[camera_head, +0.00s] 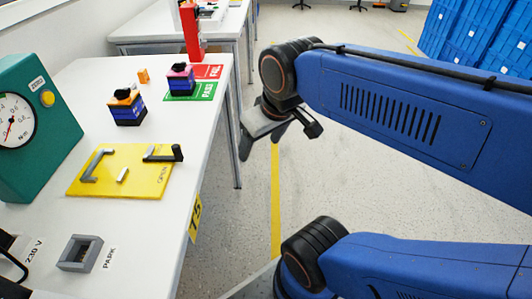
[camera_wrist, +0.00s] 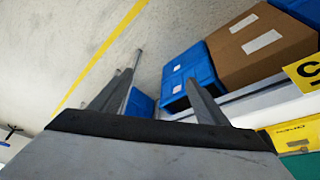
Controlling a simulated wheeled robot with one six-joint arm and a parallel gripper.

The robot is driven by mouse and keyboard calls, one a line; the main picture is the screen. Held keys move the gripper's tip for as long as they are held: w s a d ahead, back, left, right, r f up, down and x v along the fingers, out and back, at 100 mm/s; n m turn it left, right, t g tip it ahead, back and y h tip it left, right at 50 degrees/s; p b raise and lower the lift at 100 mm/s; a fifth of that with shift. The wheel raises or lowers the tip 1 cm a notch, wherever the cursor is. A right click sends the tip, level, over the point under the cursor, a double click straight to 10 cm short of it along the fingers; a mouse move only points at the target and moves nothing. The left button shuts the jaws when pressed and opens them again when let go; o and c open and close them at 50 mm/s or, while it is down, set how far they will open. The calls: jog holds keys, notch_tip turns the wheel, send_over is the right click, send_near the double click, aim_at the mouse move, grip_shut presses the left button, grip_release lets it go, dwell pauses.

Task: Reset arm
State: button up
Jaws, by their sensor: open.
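My gripper (camera_head: 262,148) hangs over the floor to the right of the white table in the head view, its fingers pointing down. In the wrist view its two fingers (camera_wrist: 158,82) stand apart with nothing between them. It touches nothing. My blue arm reaches in from the right. On the white table (camera_head: 75,235) lies a yellow panel (camera_head: 117,185) with grey handles and a dark-knobbed lever (camera_head: 164,155) beside the word OPEN.
Blue crates (camera_head: 480,35) are stacked at back right. Open floor lies between.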

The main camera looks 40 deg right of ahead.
jog(key=shift+s+d+f+m, duration=0.1)
jog(key=shift+s+f+m, duration=0.3)
jog(key=shift+s+f, duration=0.65)
jog(key=shift+w, duration=0.15)
dwell(0.5)
